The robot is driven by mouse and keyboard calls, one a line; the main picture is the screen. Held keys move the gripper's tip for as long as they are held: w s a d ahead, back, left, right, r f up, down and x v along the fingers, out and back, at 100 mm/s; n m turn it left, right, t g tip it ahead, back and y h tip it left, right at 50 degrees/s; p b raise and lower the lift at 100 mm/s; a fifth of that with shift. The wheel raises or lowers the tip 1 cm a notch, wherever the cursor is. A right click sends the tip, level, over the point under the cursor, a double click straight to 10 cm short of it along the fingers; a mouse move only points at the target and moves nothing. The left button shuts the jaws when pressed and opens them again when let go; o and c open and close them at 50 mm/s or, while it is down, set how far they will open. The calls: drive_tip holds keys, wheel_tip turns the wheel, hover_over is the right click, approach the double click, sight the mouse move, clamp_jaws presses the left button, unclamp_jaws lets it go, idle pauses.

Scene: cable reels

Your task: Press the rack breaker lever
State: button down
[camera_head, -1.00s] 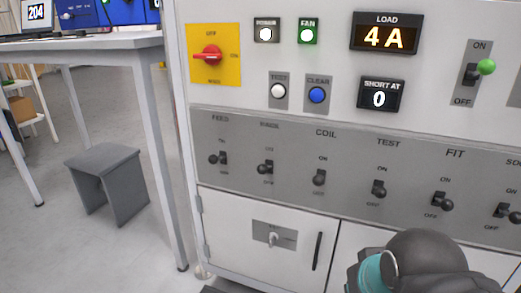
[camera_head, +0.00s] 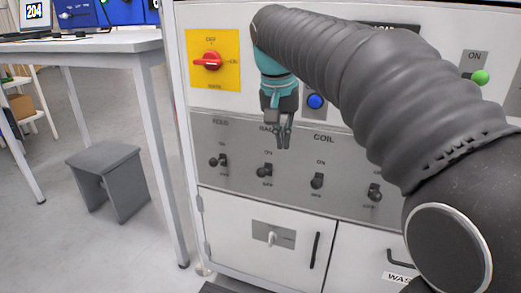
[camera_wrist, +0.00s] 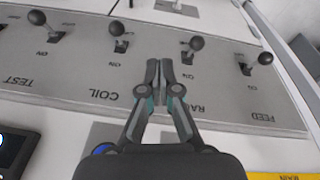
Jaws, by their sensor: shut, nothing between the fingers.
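The rack breaker lever (camera_head: 264,170) is a dark toggle with a round knob, second from the left in the grey strip of switches, under a partly hidden label. Its knob sits low, toward OFF. In the wrist view the rack lever (camera_wrist: 192,46) appears upside down, up and right of the fingertips. My gripper (camera_head: 283,147) is shut and empty, pointing down in front of the strip, above and right of the lever. In the wrist view my gripper (camera_wrist: 160,63) lies between the rack and coil columns, apart from both levers.
The feed lever (camera_head: 218,161) is to the left and the coil lever (camera_head: 317,181) to the right, both close by. Above are a red rotary switch (camera_head: 208,61) on yellow and a blue button (camera_head: 315,101). A table (camera_head: 90,43) and grey stool (camera_head: 108,178) stand left.

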drive_tip(key=r+m, duration=0.1)
hover_over(261, 173)
drive_tip(key=w+a, duration=0.2)
drive_tip(key=shift+s+a+g+h+p, duration=0.1)
drive_tip(key=shift+s+g+h+p, duration=0.15)
drive_tip(key=shift+g+h+p, duration=0.15)
drive_tip(key=b+x, duration=0.1)
drive_tip(key=x, duration=0.9)
